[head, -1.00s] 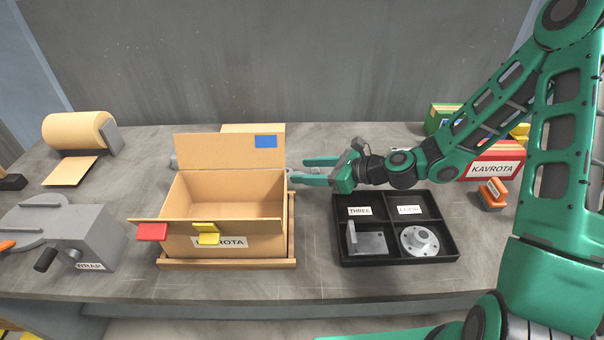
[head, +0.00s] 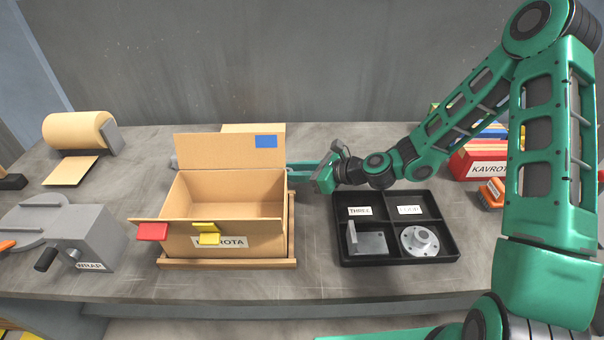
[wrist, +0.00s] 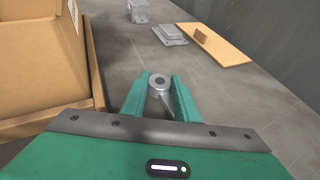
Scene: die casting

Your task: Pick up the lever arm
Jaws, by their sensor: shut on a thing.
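The lever arm (wrist: 160,83), a small grey metal part with a round holed end and a narrow stem, sits between the fingers of my gripper (wrist: 159,96) in the wrist view. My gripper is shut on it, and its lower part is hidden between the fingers. In the head view my gripper (head: 302,172) is low over the table, just right of the open cardboard box (head: 185,240). The lever arm cannot be made out there. The box wall stands close on the left in the wrist view.
A black divided tray (head: 452,258) with a bracket (head: 371,242) and a round flange (head: 419,241) lies right of the box. Grey metal parts (wrist: 170,36) and a tan board (wrist: 213,45) lie beyond my gripper. A paper roll (head: 75,130) and wrap device (head: 85,235) stand left.

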